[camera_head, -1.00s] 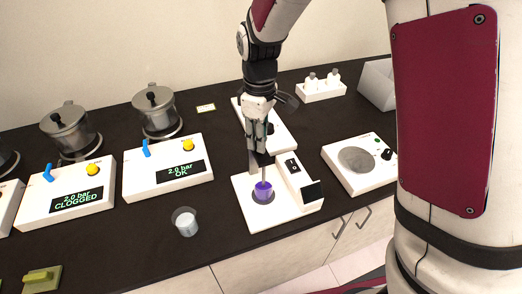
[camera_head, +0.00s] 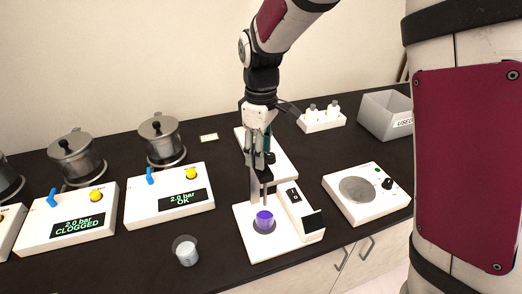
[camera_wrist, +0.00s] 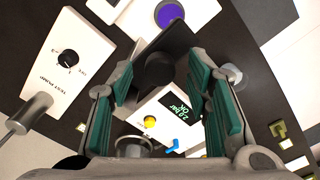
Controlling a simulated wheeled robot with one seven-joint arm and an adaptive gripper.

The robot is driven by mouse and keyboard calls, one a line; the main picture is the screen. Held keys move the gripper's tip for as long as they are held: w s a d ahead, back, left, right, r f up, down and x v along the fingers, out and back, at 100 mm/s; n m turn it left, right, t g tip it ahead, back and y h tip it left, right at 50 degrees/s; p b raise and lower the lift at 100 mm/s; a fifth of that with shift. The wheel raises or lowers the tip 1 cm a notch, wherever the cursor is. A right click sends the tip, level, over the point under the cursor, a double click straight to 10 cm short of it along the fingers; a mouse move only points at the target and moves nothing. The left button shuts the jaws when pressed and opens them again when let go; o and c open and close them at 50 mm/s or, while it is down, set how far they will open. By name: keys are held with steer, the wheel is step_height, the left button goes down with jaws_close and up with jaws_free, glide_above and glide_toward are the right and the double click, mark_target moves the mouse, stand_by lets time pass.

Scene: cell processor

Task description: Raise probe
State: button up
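A white probe station (camera_head: 245,240) stands on the dark counter with a small beaker of purple liquid (camera_head: 264,219) in its round recess. A dark upright piece, apparently the probe (camera_head: 266,194), shows just above the beaker; whether its tip touches the liquid I cannot tell. My gripper (camera_head: 261,180) points down over the station and partly hides the probe and its stand. In the wrist view, my gripper's green-padded fingers (camera_wrist: 160,80) are apart. A black round-ended part (camera_wrist: 160,70) lies between them, with gaps showing on both sides. The purple liquid (camera_wrist: 168,13) shows beyond.
Two pressure units reading CLOGGED (camera_head: 68,219) and OK (camera_head: 168,200) stand left, with metal pots (camera_head: 75,158) behind. A clear cup (camera_head: 186,251) is in front. A knobbed plate unit (camera_head: 365,192), white bottle rack (camera_head: 321,122) and grey bin (camera_head: 384,116) are right.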

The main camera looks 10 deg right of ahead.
steer(key=shift+r, duration=0.1)
step_height(320, 180, up, 12)
stand_by(0.5)
steer(key=s+d+r+m+t+b, duration=0.1)
steer(key=s+d+r+m+t, duration=0.2)
steer(key=s+d+m, duration=0.35)
steer(key=s+d+f+m+t, duration=0.1)
steer(key=s+d+f+m, duration=0.1)
steer(key=s, duration=0.5)
steer(key=s+d+f+m+t+b, duration=0.1)
steer(key=s+d+m, duration=0.1)
steer(key=s, duration=0.5)
steer(key=shift+d+f+m+t, duration=0.3)
steer(key=shift+d+f+m, duration=0.05)
steer(key=shift+f, duration=0.05)
stand_by(0.6)
